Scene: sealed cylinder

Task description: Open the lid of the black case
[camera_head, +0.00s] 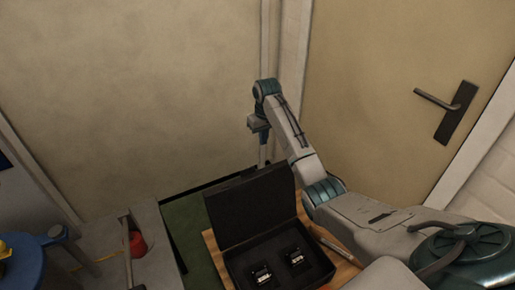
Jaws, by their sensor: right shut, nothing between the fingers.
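The black case (279,263) sits on a wooden surface at the bottom centre. Its lid (249,208) stands raised, leaning back, and the dark interior shows. Two small dark items with pale markings, one on the left (262,275) and one on the right (295,258), sit in the case. My right gripper (263,155) is above and behind the lid's top edge, pointing down. It is shut and empty. I cannot tell for sure whether it touches the lid. My left gripper is out of view.
A door with a dark handle (450,108) is at the right. A green surface (196,235) lies left of the case. A grey block (102,242) with a red object (138,244) and a blue round stool (24,262) stand at the left. A plain wall is behind.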

